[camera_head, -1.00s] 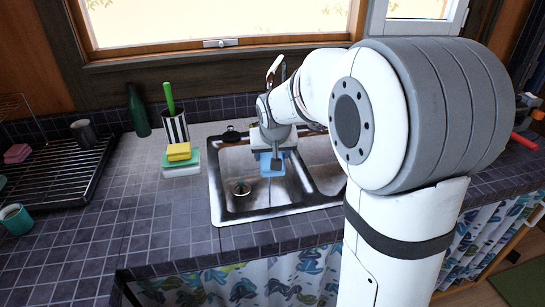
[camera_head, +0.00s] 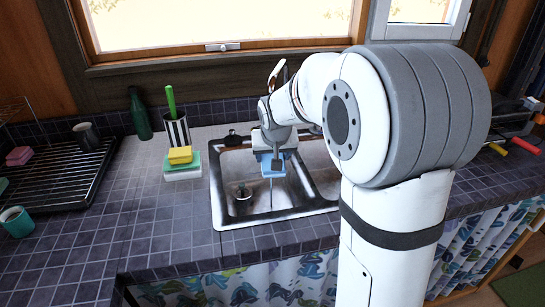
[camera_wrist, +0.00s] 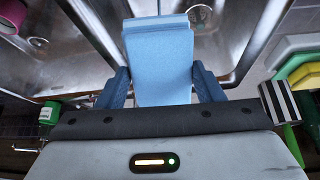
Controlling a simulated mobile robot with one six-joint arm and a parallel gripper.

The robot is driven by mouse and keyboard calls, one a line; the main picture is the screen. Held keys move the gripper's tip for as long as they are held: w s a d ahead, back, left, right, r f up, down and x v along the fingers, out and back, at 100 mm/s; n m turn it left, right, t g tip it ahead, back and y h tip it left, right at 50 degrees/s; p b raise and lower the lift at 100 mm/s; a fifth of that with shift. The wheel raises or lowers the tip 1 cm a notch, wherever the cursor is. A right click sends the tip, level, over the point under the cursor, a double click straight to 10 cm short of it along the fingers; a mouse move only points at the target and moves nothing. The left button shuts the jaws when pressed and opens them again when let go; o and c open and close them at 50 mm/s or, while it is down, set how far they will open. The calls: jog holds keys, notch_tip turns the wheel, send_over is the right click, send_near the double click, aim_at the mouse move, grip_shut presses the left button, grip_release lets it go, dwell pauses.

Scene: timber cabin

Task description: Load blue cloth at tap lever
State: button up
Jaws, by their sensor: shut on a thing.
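My gripper (camera_head: 272,160) hangs over the left basin of the metal sink (camera_head: 230,212). It is shut on the blue cloth (camera_head: 274,166), which also fills the space between my fingers in the wrist view (camera_wrist: 160,62). The cloth looks like a folded, flat slab and is above the basin floor. The upper part of the tap (camera_head: 276,72) shows behind my arm at the window side. My arm hides the rest of the tap, and I cannot make out its lever clearly.
Left of the sink stand a stack of sponges (camera_head: 181,165), a striped cup (camera_head: 176,131) with a green-handled brush, and a green bottle (camera_head: 139,113). A dish rack (camera_head: 60,175) is farther left. Red- and yellow-handled tools (camera_head: 523,146) lie far right.

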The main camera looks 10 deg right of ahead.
jog(key=s+a+b, duration=0.1)
jog(key=s+b, duration=0.1)
jog(key=s, duration=0.5)
jog(key=shift+s, duration=0.3)
dwell(1.2)
jog(key=s+r+p, duration=0.1)
jog(key=s+r, duration=0.3)
jog(key=s, duration=0.1)
jog(key=shift+a, duration=0.3)
dwell(0.6)
